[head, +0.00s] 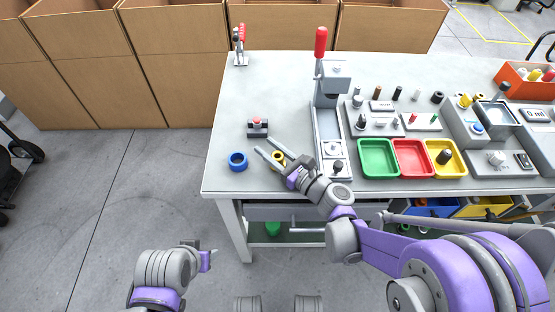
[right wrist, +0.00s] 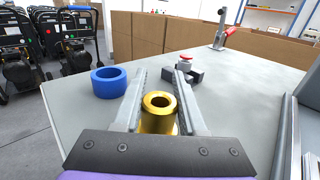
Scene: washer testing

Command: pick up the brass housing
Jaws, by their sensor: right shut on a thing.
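The brass housing (right wrist: 158,119) is a gold hollow cylinder standing upright near the table's front left area. It is between the two fingers of my right gripper (right wrist: 160,100), which is shut on it. In the head view the housing (head: 277,165) shows partly between the fingers of my right gripper (head: 271,154). I cannot tell whether it touches the table or is slightly lifted. My left gripper (head: 208,255) is low at the left, over the floor in front of the table and away from the housing; its fingers are too unclear to judge.
A blue ring (head: 238,161) lies just left of the housing. A press with a red handle (head: 325,95) stands to the right, beside green (head: 377,158), red and yellow trays.

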